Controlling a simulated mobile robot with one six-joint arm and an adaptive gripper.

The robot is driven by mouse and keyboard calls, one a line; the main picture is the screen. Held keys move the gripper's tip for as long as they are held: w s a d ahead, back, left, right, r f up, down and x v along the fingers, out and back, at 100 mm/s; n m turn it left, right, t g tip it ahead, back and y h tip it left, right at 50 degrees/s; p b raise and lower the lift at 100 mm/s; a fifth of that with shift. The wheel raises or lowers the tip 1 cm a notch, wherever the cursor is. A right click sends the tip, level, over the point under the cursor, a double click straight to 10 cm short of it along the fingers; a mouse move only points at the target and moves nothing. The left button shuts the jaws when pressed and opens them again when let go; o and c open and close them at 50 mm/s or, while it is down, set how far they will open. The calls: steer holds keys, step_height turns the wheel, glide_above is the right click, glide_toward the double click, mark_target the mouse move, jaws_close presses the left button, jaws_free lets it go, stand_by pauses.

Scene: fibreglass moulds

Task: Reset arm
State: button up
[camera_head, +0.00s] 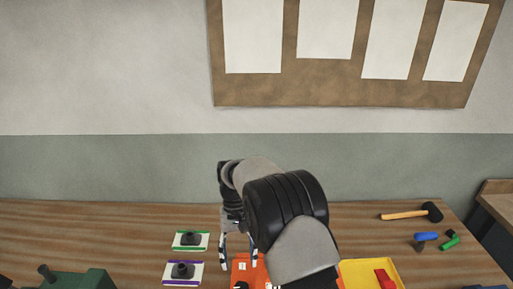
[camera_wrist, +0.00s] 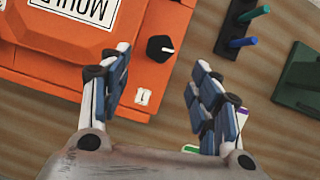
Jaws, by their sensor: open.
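My gripper (camera_head: 238,262) hangs from my arm over the middle of the workbench in the head view, its fingers pointing down. In the wrist view my gripper (camera_wrist: 160,95) is open, with its two fingers apart and nothing between them. Below it in the wrist view is an orange box (camera_wrist: 50,68) with a label reading "MOULD", cut off by the frame edge, and a black knob (camera_wrist: 160,48). In the head view the orange box (camera_head: 241,272) is partly hidden behind my arm.
A green block (camera_head: 80,280) stands front left. A yellow tray (camera_head: 352,268) holds a red object (camera_head: 385,279). A hammer (camera_head: 410,213) lies at right. The back left bench is clear.

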steer(key=s+d+r+m+t+y+b, duration=0.1)
steer(key=s+d+r+t, duration=0.15)
steer(key=d+r, duration=0.5)
steer(key=s+d+r+t+b, duration=0.15)
steer(key=s+d+r, duration=0.3)
steer(key=r, duration=0.55)
steer(key=s+d+t, duration=0.1)
steer(key=s+d, duration=0.2)
steer(key=s, duration=0.3)
steer(key=s+d+t+b, duration=0.1)
steer(key=s+d+t, duration=0.1)
steer(key=s, duration=0.4)
steer(key=s+d+m+t+b, duration=0.1)
steer(key=s+d+t, duration=0.1)
steer(key=s+d, duration=0.2)
steer(key=shift+s+d+f, duration=0.15)
steer(key=shift+s+d, duration=0.2)
steer(key=shift+s, duration=0.9)
